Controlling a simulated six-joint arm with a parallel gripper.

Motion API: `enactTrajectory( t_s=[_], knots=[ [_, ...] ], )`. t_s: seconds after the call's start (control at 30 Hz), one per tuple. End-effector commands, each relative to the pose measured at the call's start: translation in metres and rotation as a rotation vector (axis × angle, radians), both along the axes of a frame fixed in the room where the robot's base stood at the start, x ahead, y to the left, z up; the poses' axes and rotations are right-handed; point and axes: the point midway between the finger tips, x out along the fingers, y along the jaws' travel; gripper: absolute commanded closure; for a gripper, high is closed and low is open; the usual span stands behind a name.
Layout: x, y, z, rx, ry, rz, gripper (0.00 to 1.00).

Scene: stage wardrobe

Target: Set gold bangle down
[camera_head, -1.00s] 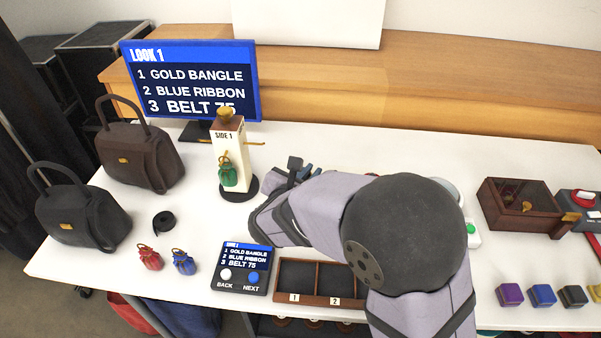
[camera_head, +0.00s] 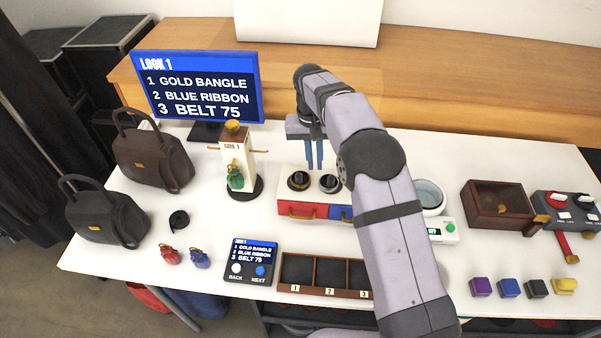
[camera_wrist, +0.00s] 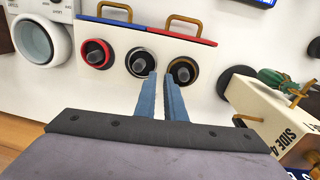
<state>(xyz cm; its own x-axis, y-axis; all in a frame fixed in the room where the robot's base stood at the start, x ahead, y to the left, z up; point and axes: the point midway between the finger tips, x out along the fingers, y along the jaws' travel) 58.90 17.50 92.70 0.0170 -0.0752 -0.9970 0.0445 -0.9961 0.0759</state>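A gold bangle (camera_wrist: 183,71) sits around a dark peg on the white top of the bangle box; in the head view it rings the left visible peg (camera_head: 299,181). A silver ring (camera_wrist: 138,62) and a red ring (camera_wrist: 96,53) circle the other pegs. My gripper (camera_wrist: 160,75) points down above the box, with its blue fingers slightly apart and nothing visible between them. It also shows in the head view (camera_head: 315,168), with the fingertips above the pegs. The rightmost peg is hidden by my arm in the head view.
The stand (camera_head: 236,160) with a green pouch (camera_head: 235,178) is left of the box. A compartment tray (camera_head: 315,292) and a button panel (camera_head: 250,258) lie in front. The screen (camera_head: 200,85) lists the gold bangle first.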

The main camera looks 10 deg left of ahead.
Motion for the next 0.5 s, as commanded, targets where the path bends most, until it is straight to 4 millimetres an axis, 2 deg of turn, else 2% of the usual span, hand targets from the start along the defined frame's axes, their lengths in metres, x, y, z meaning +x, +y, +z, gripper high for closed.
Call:
enactTrajectory(
  t_s=[0.27, 0.5],
  knots=[
    [0.004, 0.012, 0.006, 0.078, 0.015, -0.08, 0.9],
    [0.003, 0.011, -0.009, 0.076, 0.018, -0.077, 0.9]
  ],
)
